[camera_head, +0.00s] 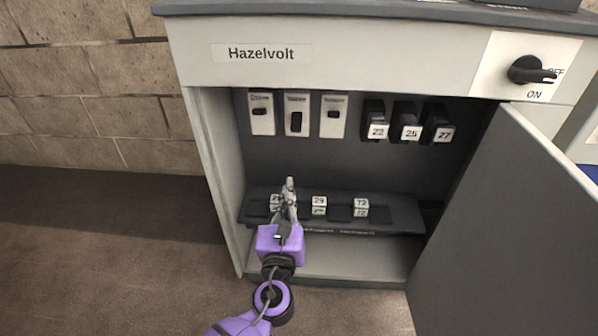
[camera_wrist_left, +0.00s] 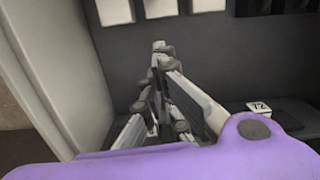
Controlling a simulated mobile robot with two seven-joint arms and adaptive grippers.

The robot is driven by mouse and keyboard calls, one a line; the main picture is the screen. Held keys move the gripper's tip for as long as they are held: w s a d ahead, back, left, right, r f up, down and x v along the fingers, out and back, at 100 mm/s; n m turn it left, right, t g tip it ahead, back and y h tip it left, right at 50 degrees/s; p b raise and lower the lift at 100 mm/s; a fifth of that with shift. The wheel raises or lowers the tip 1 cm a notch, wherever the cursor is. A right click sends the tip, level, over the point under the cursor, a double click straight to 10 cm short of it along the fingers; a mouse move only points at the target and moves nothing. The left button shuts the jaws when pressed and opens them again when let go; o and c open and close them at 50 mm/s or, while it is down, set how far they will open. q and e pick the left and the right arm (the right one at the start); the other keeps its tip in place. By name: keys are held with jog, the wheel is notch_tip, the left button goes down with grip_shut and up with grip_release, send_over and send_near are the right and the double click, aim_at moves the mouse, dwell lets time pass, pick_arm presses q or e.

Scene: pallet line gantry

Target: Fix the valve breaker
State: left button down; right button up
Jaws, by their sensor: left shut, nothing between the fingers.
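The Hazelvolt cabinet (camera_head: 330,66) stands open. Inside on the back panel are three white breaker switches: left (camera_head: 262,114), middle (camera_head: 297,115) and right (camera_head: 333,116). The middle lever looks lower than the other two. To their right are black plug-in blocks labelled 22 or 23 (camera_head: 377,131), 25 (camera_head: 410,132) and 27 (camera_head: 444,134). My left gripper (camera_head: 289,184) is shut and empty inside the cabinet, in front of the shelf and below the switches. It also shows shut in the left wrist view (camera_wrist_left: 158,50). My right gripper is not in view.
A dark shelf (camera_head: 398,205) holds small labelled blocks: one partly hidden by my gripper (camera_head: 276,200), 29 (camera_head: 319,203) and 72 (camera_head: 361,205). The open grey door (camera_head: 510,230) blocks the right side. A black rotary handle (camera_head: 530,71) sits at upper right.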

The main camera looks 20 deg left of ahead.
aim_at(297, 122)
pick_arm(q)
jog(key=shift+m+t, duration=0.3)
jog(key=shift+m, duration=0.2)
jog(key=w+r, duration=0.2)
jog(key=w, duration=0.1)
jog(key=w+a+r+b, duration=0.1)
jog(key=w, duration=0.2)
jog(key=w+a+r, duration=0.1)
jog(key=w+r, duration=0.1)
jog(key=w, duration=0.1)
jog(key=shift+w+r, duration=0.1)
jog(key=shift+r, duration=0.25)
jog(key=shift+d+r, duration=0.1)
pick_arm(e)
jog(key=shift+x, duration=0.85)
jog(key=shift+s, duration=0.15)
